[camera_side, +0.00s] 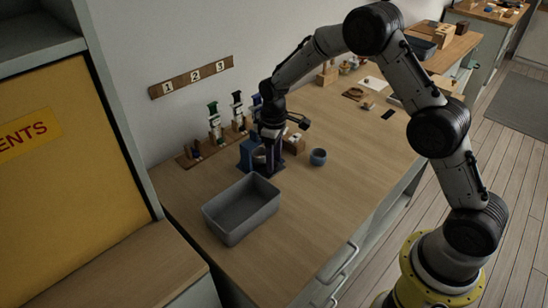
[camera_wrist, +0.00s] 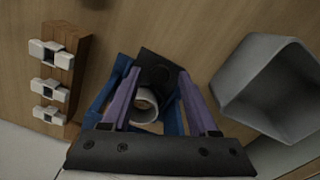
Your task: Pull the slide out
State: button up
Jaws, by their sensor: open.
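My gripper (camera_side: 270,167) points down over the counter at a blue stand (camera_side: 247,152). In the wrist view, its two purple fingers (camera_wrist: 158,76) are apart. A pale round tube (camera_wrist: 146,103) shows between them, inside the blue frame (camera_wrist: 107,88). A dark flat plate (camera_wrist: 154,62) lies by the fingertips. I cannot tell which part is the slide, or whether the fingers touch the stand. The gripper partly hides the stand in the side view.
A grey bin (camera_side: 240,232) stands in front of the stand. A small blue-grey cup (camera_side: 318,157) is to the right. A wooden block (camera_wrist: 62,75) bears white pieces. A wooden rack (camera_side: 190,160) lies along the wall below a numbered board (camera_side: 192,77). The counter's front is clear.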

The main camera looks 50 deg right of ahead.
grip_shut()
dwell(1.4)
